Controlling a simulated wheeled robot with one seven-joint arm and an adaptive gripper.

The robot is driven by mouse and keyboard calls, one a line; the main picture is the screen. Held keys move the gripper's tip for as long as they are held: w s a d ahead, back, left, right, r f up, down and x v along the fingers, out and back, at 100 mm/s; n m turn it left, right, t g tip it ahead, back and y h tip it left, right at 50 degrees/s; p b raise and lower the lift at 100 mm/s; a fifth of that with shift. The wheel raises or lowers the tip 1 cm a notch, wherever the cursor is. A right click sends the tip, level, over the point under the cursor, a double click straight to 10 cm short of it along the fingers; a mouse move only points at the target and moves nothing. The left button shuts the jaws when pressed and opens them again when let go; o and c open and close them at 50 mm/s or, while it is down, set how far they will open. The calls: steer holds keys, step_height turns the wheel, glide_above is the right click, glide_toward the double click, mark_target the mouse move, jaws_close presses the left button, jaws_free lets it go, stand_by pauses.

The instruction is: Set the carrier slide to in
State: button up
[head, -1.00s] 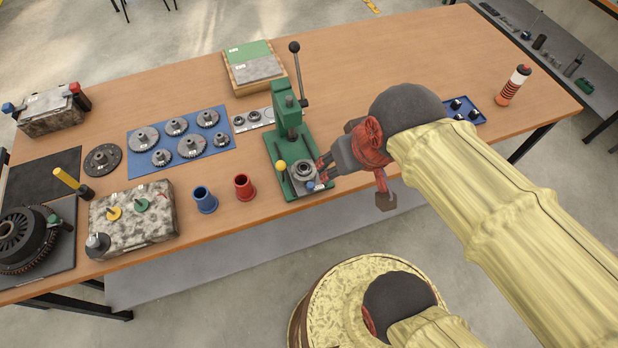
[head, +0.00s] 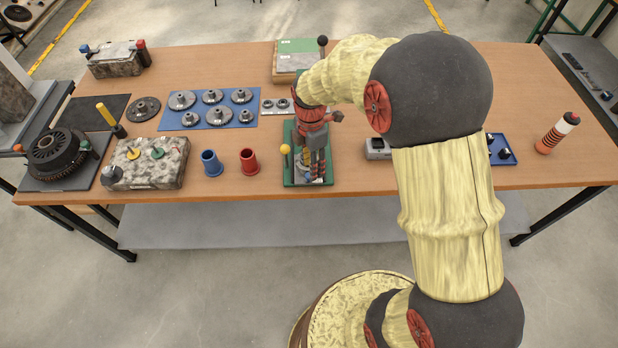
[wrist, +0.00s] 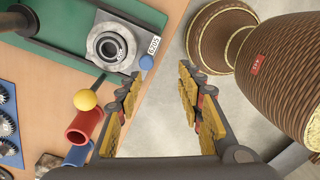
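The green press (head: 289,175) stands at the front middle of the table, with a yellow ball knob (head: 285,149) at its left. In the wrist view its green base (wrist: 60,15) carries a grey carrier slide (wrist: 133,32) with a round metal bearing seat, a label reading 6205 and a blue knob (wrist: 146,62) at its end. My gripper (head: 317,180) points down over the front of the press base and hides much of the carrier in the head view. In the wrist view my gripper (wrist: 160,80) is open and empty, with the blue knob just beyond its left finger.
A red cup (head: 249,162) and a blue cup (head: 212,163) stand left of the press. The yellow ball knob (wrist: 85,100) sticks out near my left finger. A small grey block (head: 377,149) lies right of the press. The table's front edge is close.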

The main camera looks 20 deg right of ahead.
steer(key=w+n, duration=0.1)
steer(key=n, duration=0.1)
steer(key=r+n, duration=0.1)
steer(key=n, duration=0.1)
steer(key=shift+w+r+t, duration=0.1)
steer(key=shift+w+t, duration=0.2)
steer(key=shift+w, duration=0.1)
steer(key=n, duration=0.3)
steer(key=shift+w+a+n, duration=0.1)
steer(key=shift+n, duration=0.2)
steer(key=shift+f, duration=0.6)
step_height(320, 180, down, 7)
steer(key=shift+r+b, duration=0.15)
steer(key=shift+b, duration=0.85)
steer(key=c, duration=0.3)
jaws_close()
